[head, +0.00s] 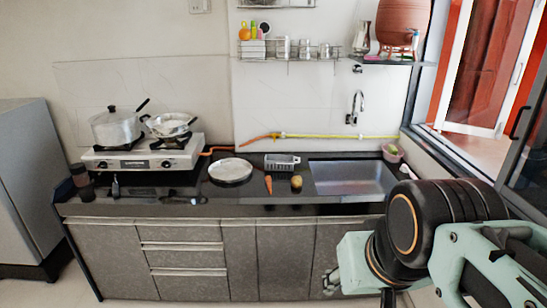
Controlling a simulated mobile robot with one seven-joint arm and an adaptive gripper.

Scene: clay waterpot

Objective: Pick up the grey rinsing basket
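The grey rinsing basket (282,161) is a small rectangular basket with slotted sides. It stands upright on the dark countertop, left of the sink and behind a carrot (268,184) and a potato-like item (296,182). My arm fills the lower right of the head view, in front of the counter and well apart from the basket.
The steel sink (352,178) is right of the basket, with a tap (355,107) above. A round pale plate or lid (230,170) lies to its left. A stove (143,155) with two pans stands farther left. A yellow hose (335,136) runs along the wall behind.

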